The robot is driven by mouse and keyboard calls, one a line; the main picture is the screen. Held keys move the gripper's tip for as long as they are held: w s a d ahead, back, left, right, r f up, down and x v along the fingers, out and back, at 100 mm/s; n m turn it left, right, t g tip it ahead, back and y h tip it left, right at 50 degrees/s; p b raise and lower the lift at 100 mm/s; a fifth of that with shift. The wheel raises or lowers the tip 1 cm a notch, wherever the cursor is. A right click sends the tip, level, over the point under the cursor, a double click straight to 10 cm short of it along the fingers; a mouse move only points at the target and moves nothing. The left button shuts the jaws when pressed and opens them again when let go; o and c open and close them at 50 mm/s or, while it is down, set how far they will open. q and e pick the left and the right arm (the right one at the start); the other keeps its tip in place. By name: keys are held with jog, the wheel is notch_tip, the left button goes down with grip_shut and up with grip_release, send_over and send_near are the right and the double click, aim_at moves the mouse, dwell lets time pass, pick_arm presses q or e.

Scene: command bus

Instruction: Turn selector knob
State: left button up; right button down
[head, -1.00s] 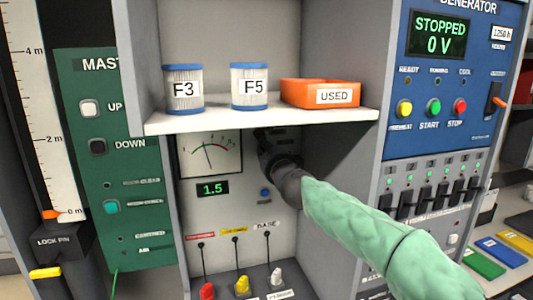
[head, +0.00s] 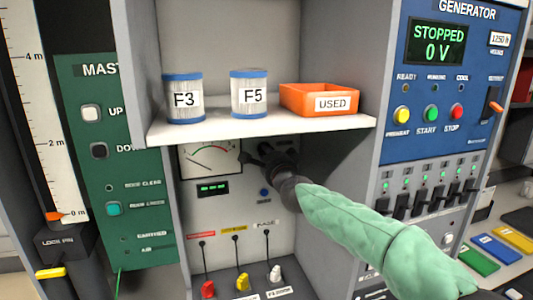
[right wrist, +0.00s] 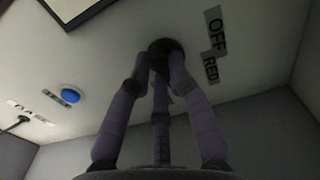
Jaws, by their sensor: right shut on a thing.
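The selector knob (right wrist: 165,48) is a dark round knob on the pale meter panel (head: 222,225). In the right wrist view my right gripper (right wrist: 160,72) has its fingers closed around it. "OFF" and "RED" labels show just right of the knob. In the head view my right gripper (head: 268,160) reaches in under the shelf and covers the knob. The analogue meter (head: 211,158) is left of it, and a green display (head: 213,188) is below the meter, its reading too small to make out. My left gripper is not in view.
The shelf (head: 290,130) just above my right arm holds filters F3 (head: 184,98) and F5 (head: 249,94) and an orange USED bin (head: 320,98). A blue button (right wrist: 70,95) sits near the knob. Plugged leads are below. A wall closes the bay on the right.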

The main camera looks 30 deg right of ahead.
jog(key=shift+f+n, duration=0.15)
jog(key=shift+n, duration=0.15)
jog(key=c, duration=1.1)
grip_release()
jog(key=shift+c, duration=0.2)
jog(key=shift+s, duration=0.1)
jog(key=v, duration=1.2)
